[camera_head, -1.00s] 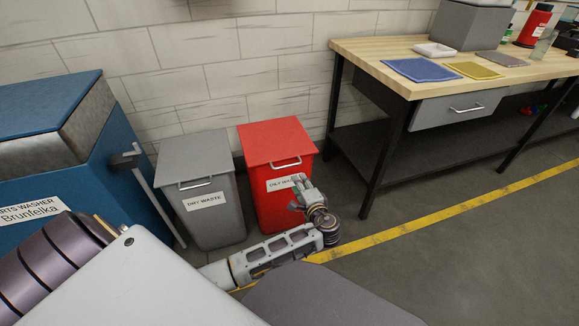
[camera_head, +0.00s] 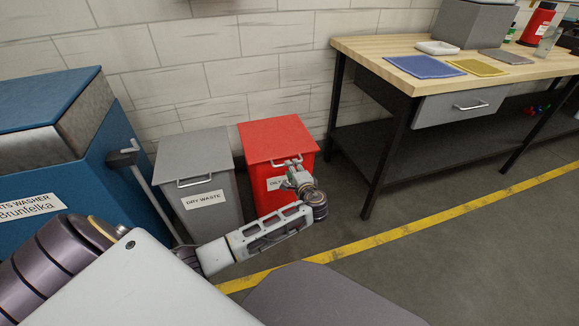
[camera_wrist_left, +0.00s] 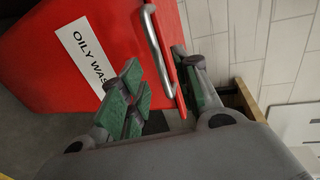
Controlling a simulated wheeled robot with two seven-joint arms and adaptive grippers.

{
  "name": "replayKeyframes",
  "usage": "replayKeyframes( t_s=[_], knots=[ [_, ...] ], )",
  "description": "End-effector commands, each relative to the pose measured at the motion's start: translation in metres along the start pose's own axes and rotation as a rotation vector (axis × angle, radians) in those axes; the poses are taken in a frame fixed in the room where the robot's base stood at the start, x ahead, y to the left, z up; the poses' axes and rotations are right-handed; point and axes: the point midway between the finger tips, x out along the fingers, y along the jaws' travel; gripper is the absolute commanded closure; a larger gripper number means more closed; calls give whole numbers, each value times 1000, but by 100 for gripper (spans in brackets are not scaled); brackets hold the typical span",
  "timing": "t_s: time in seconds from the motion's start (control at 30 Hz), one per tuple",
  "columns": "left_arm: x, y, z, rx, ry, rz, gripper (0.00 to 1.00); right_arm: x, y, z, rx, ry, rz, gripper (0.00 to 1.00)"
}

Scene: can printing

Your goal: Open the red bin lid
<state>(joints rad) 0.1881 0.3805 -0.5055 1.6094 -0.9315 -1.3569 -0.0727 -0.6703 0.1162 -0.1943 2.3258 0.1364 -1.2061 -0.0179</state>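The red bin (camera_head: 262,197) stands on the floor with its red lid (camera_head: 277,139) closed. A silver handle (camera_head: 286,162) runs along the lid's front edge. My left gripper (camera_head: 293,174) is in front of the bin, just below the handle, and partly covers the OILY WASTE label. In the left wrist view the handle (camera_wrist_left: 160,50) reaches between the green-padded fingers of the gripper (camera_wrist_left: 158,92). The fingers are apart, one on each side of the handle and lid edge. Whether either finger touches is unclear. My right gripper does not show.
A grey DRY WASTE bin (camera_head: 212,207) stands close left of the red bin. A blue parts washer (camera_head: 60,150) is farther left. A wooden-topped workbench (camera_head: 375,58) stands to the right. Open floor (camera_head: 440,265) lies at the front right.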

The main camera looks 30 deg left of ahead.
Motion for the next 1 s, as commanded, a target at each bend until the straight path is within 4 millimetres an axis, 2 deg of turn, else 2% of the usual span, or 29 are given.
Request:
replayKeyframes(
  t_s=[0.1,0.33,0.5,0.8,1.0],
  knots=[
    [16,1,0,0,0,-1,68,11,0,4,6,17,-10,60],
    [39,1,0,1,0,0,68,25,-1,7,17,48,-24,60],
    [45,0,0,-1,1,0,68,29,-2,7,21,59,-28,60],
    [46,0,0,-1,1,1,68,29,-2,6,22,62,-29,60],
    [46,0,0,-1,1,1,94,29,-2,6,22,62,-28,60]
  ],
)
